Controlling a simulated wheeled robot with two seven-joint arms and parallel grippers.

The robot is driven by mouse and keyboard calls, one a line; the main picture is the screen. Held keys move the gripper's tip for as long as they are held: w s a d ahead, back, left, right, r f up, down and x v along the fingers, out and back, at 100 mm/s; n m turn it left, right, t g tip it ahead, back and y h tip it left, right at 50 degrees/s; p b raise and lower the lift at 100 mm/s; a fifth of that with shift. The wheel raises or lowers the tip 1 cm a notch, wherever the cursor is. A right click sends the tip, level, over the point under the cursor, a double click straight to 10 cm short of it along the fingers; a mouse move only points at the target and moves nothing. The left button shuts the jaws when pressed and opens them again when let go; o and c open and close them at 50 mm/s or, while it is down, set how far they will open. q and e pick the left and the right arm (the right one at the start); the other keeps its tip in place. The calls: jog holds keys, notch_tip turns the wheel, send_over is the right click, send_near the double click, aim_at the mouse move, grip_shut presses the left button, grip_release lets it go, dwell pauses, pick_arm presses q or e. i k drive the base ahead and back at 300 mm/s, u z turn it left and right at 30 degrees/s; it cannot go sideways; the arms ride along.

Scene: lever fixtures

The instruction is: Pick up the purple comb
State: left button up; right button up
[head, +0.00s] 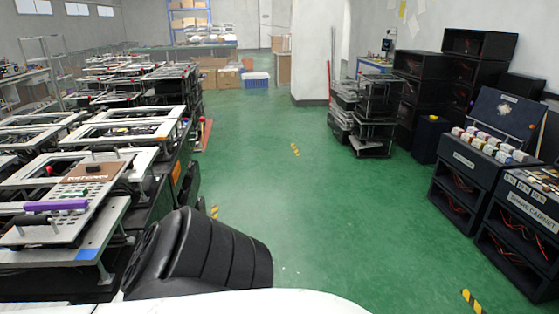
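A long, thin purple object, seemingly the purple comb (56,205), lies flat on a light metal fixture plate (98,222) at the left of the head view. Neither of my grippers is in view, and nothing is seen touching the purple object.
Fixtures fill the left side, with a brown block (95,172) and a black handle by the purple object. A black padded seat-like thing (200,250) stands in front. Black cabinets (468,185) line the right.

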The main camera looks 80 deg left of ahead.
aim_at(65, 207)
jog(key=u, duration=2.35)
jog(key=k, duration=1.4)
jog(key=u, duration=1.05)
jog(key=i, duration=0.5)
